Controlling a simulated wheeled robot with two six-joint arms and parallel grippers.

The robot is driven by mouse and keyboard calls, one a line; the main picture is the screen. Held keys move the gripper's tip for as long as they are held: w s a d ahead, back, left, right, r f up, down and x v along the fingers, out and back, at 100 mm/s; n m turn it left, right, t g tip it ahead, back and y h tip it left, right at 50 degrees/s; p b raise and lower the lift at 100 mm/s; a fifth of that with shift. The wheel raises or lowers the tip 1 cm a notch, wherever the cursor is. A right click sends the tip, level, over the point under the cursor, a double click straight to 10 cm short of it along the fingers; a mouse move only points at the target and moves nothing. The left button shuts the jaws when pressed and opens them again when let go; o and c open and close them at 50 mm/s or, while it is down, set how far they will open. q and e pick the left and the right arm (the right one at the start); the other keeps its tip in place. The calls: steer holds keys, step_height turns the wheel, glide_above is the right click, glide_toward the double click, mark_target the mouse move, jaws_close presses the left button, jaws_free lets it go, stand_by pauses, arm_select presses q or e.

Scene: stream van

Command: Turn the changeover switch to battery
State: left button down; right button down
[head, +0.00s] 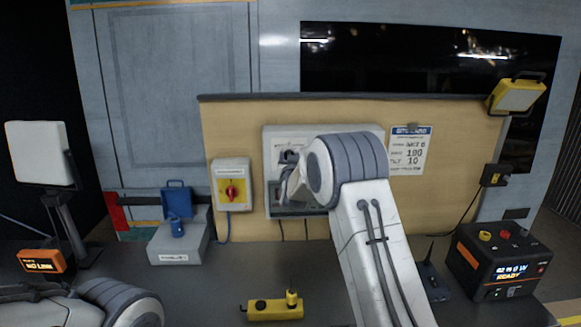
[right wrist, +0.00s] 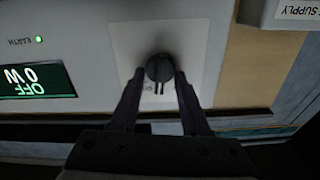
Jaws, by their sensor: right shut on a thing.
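The changeover switch is a round black knob (right wrist: 160,68) on a pale square plate of a grey wall panel (head: 275,138). In the right wrist view my right gripper (right wrist: 159,80) has its two fingers closed on either side of the knob. In the head view my right gripper (head: 288,182) is in front of the panel, and my arm hides much of it. The panel's display (right wrist: 35,80) reads OFF and 0 W, upside down in the wrist view. Any position labels around the knob are too unclear to read. My left gripper is out of view.
A yellow-faced isolator with a red knob (head: 232,189) is left of the panel. On the bench stand a grey box with a blue lid (head: 179,243), a yellow block (head: 275,309) and a black power station (head: 500,262). A notice (head: 408,152) hangs right of the panel.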

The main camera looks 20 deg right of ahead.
steer(key=shift+a+f+n+b, duration=0.15)
steer(key=shift+n+b, duration=0.45)
steer(key=shift+n, duration=2)
steer(key=shift+a+n+b, duration=0.15)
steer(key=shift+n+b, duration=0.45)
steer(key=shift+n, duration=2)
steer(key=shift+c, duration=1.9)
jaws_free()
steer(key=b+v, duration=0.3)
steer(key=v, duration=0.7)
steer(key=shift+s+b, duration=0.2)
steer(key=shift+b, duration=0.2)
